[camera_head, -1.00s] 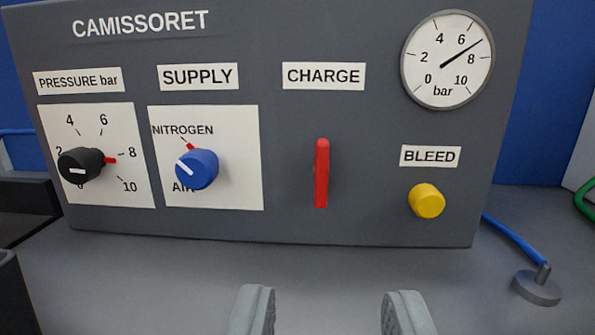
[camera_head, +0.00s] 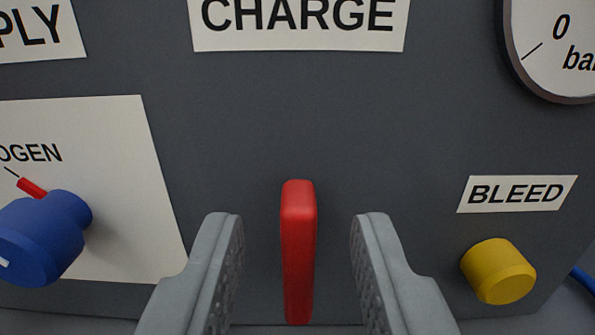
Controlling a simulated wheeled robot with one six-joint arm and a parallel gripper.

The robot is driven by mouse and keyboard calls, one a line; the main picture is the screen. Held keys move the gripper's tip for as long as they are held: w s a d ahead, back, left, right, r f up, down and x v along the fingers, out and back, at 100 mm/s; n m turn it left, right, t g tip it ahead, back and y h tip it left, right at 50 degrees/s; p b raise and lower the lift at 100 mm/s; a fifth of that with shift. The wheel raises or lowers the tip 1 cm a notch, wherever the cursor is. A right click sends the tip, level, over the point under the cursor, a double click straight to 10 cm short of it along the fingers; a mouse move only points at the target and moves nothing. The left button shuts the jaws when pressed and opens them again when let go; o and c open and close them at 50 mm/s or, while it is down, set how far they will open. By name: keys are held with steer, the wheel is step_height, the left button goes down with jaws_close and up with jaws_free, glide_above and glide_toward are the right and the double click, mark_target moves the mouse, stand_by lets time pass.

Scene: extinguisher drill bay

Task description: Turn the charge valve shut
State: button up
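The charge valve handle (camera_head: 299,250) is a red bar standing upright on the dark grey panel, below the CHARGE label (camera_head: 300,18). My gripper (camera_head: 297,225) is open, with one grey finger on each side of the red handle. Gaps show between the handle and both fingers, so neither touches it. The handle's lower end shows between the fingers.
The blue supply knob (camera_head: 42,238) with its red marker is left of my gripper. The yellow bleed button (camera_head: 498,271) is close to the right finger, under the BLEED label (camera_head: 517,194). The gauge (camera_head: 555,45) is cut off at upper right.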

steer(key=shift+w, duration=0.8)
jaws_close()
